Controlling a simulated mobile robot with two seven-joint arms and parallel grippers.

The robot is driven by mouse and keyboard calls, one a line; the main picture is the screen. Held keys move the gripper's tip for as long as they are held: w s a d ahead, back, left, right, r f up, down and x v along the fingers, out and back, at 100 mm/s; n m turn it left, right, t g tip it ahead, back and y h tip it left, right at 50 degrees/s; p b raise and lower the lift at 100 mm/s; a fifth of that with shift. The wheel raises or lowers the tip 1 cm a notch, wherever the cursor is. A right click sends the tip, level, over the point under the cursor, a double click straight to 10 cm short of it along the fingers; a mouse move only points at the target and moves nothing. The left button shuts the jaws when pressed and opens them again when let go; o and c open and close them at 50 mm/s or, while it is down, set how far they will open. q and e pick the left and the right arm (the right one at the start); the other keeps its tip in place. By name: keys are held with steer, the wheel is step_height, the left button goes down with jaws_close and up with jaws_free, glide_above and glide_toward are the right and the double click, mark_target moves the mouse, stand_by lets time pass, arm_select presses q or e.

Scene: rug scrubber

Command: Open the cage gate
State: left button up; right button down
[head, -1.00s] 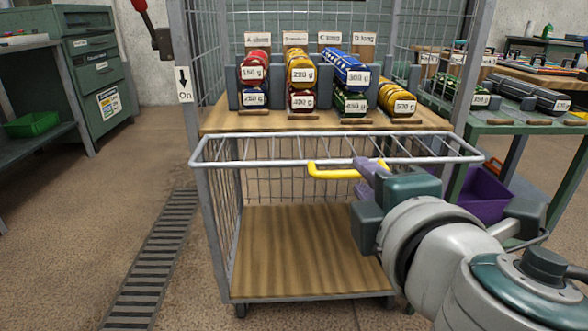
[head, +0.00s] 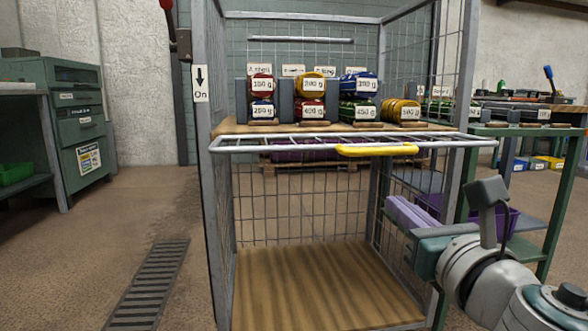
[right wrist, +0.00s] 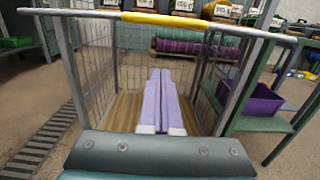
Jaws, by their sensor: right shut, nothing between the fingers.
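The cage (head: 217,190) is a grey mesh trolley with a wooden floor. Its gate (head: 275,143) is a grey barred frame lying about level at shelf height, with the cage front below it clear. A yellow handle (head: 376,149) sits on the gate's front bar; it also shows at the top of the right wrist view (right wrist: 165,18). My right gripper (head: 393,203) has purple fingers, shut and empty, below and right of the handle and apart from it. In the right wrist view the fingers (right wrist: 160,73) point toward the cage interior. My left gripper is out of view.
A wooden shelf (head: 228,126) holds several weight-labelled rolls. A green table (head: 540,131) with a purple bin (right wrist: 262,102) stands close on the right. A green cabinet (head: 85,118) is at left. A floor grate (head: 150,285) and open floor lie left of the cage.

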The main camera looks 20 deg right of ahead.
mark_target(389, 149)
steer(key=w+d+r+p, duration=0.1)
steer(key=w+r+p, duration=0.1)
steer(key=w+r, duration=0.2)
steer(key=shift+w, duration=0.5)
step_height(389, 149, up, 3)
steer(key=g+p, duration=0.1)
steer(key=p, duration=0.6)
steer(key=shift+r, duration=0.1)
steer(key=shift+r+p, duration=0.3)
steer(key=shift+p, duration=0.2)
